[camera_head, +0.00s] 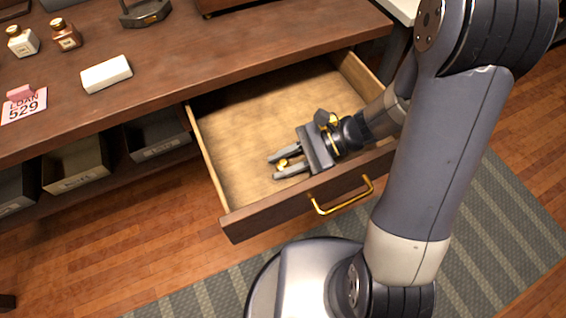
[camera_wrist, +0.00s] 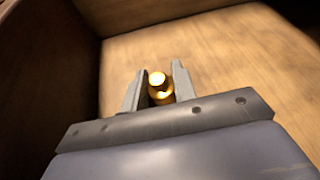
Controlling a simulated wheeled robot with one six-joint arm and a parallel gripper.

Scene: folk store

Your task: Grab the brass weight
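The brass weight (camera_wrist: 160,88) is a small shiny gold piece with a rounded top. It sits between the two fingers of my gripper (camera_wrist: 159,80) in the wrist view, with little or no gap at either side. In the head view, my gripper (camera_head: 278,165) reaches low into the open drawer, and the weight (camera_head: 283,163) shows as a small gold spot between its fingers. I cannot tell whether the fingers press on the weight. Its lower part is hidden.
The open wooden drawer (camera_head: 232,207) has raised walls around my gripper and a brass handle (camera_head: 341,197) on its front. The countertop (camera_head: 180,72) above holds small bottles (camera_head: 66,36), a white block (camera_head: 106,74) and a loan card (camera_head: 24,106). The drawer floor around the gripper is bare.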

